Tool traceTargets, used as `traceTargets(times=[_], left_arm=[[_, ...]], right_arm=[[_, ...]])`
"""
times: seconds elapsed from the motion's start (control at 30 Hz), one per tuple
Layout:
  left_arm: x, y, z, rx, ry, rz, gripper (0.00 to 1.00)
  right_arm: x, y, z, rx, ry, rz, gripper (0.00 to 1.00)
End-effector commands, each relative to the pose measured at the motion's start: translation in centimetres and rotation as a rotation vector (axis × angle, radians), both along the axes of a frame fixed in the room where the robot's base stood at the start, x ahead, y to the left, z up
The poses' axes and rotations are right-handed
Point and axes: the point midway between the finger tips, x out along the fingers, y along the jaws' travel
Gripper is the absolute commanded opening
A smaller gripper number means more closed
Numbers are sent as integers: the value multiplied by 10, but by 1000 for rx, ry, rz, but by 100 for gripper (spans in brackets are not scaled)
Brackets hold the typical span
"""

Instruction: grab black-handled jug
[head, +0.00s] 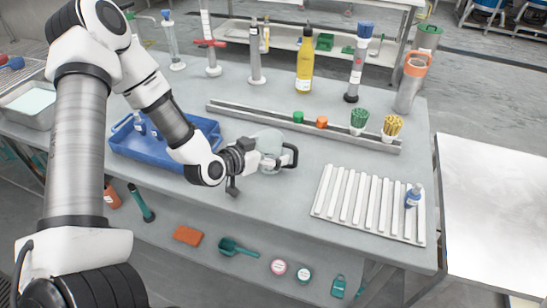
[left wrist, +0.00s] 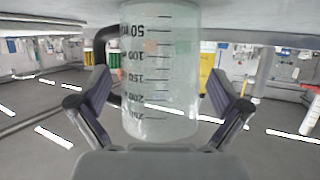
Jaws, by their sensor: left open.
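The black-handled jug (head: 268,143) stands on the grey bench near its middle. It is clear with a black handle on its right side in the head view. In the left wrist view the jug (left wrist: 160,75) shows black volume marks and looks upside down, with the handle (left wrist: 104,50) at its left. My left gripper (head: 248,157) is at the jug's left side in the head view. Its two fingers are open, one on each side of the jug in the left wrist view; contact is not clear. My right gripper is not in view.
A blue tray (head: 125,144) with small bottles lies to the left. A long grey rail (head: 240,112) runs behind the jug. Bare bench shows in front of the jug.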

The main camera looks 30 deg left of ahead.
Motion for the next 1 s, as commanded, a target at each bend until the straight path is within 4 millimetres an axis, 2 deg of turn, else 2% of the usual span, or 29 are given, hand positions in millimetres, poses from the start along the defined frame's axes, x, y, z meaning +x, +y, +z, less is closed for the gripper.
traceTargets(times=[0.1, 0.27, 0.37, 0.43, 0.47, 0.83, 1.0], left_arm=[[7, -2, -2, -1, -1, -1, 100], [6, -2, -2, -2, -1, 0, 100], [6, -1, -2, -2, -1, 0, 68], [6, -1, -2, -2, -1, 0, 43], [6, -1, -2, -2, -1, 0, 37], [6, -1, -2, -2, 0, 0, 36], [6, -1, 9, -2, -3, 1, 36]], right_arm=[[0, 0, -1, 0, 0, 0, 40], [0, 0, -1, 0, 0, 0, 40], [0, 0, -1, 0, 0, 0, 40], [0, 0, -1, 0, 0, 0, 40], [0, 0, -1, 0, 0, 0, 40], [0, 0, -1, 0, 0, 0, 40], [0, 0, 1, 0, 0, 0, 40]])
